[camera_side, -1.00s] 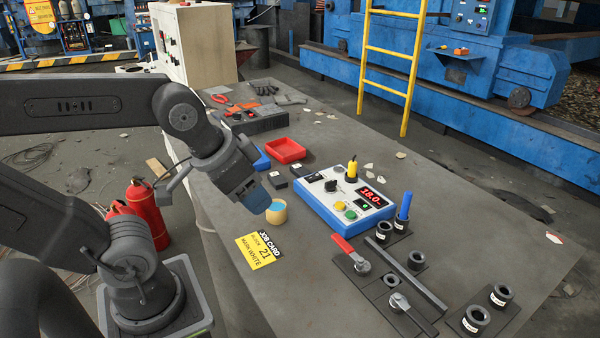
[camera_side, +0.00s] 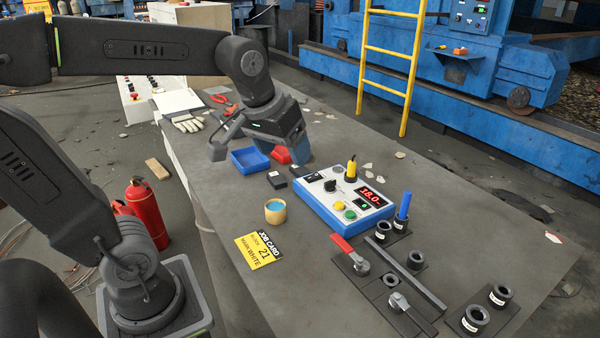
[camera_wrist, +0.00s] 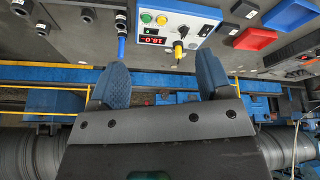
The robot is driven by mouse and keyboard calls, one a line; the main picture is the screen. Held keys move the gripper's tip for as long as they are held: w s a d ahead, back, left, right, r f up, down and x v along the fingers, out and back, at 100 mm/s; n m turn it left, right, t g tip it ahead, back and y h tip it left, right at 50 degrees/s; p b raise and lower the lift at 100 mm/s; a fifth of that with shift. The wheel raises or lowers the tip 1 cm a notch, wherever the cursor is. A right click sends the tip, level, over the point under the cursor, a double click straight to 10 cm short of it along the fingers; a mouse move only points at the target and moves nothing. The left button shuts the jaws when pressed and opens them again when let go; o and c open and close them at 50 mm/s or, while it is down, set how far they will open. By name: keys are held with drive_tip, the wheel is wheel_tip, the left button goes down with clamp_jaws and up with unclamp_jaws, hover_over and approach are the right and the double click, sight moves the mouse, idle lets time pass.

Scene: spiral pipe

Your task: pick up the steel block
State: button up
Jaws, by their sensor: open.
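Two small dark blocks with pale labels, a left one (camera_side: 277,180) and a right one (camera_side: 299,171), sit on the table between the trays and the control box. The labels are too small to read, so I cannot tell which is the steel block. Both blocks also show at the top right of the wrist view, one dark block (camera_wrist: 244,9) above the other (camera_wrist: 229,28). My gripper (camera_side: 299,158) is over the table behind the blocks, in front of the red tray. In the wrist view my gripper (camera_wrist: 160,62) has its blue fingers wide apart with nothing between them.
A blue tray (camera_side: 249,161) and the partly hidden red tray (camera_side: 279,155) stand beside my gripper. The white-and-blue control box (camera_side: 345,203) with its yellow plug is to the right. Table between is bare.

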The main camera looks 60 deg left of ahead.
drive_tip(key=w+a+n+g, duration=0.2)
drive_tip(key=w+a+n, duration=0.3)
drive_tip(key=w+a, duration=0.4)
drive_tip(key=n+g+y, duration=0.1)
drive_tip(key=n+g, duration=0.2)
drive_tip(key=n, duration=0.6)
hover_over(300, 171)
drive_tip(key=f, duration=1.9)
drive_tip(key=shift+w+f, duration=0.15)
drive_tip(key=shift+w, duration=0.05)
drive_tip(key=shift+w+a+f, duration=0.1)
drive_tip(key=shift+a+f, duration=0.1)
drive_tip(key=shift+f, duration=1.3)
drive_tip(key=shift+a+f, duration=0.2)
drive_tip(key=shift+f, duration=1.25)
drive_tip(key=shift+c, duration=0.2)
drive_tip(key=shift+r, duration=0.15)
drive_tip(key=c, duration=1.2)
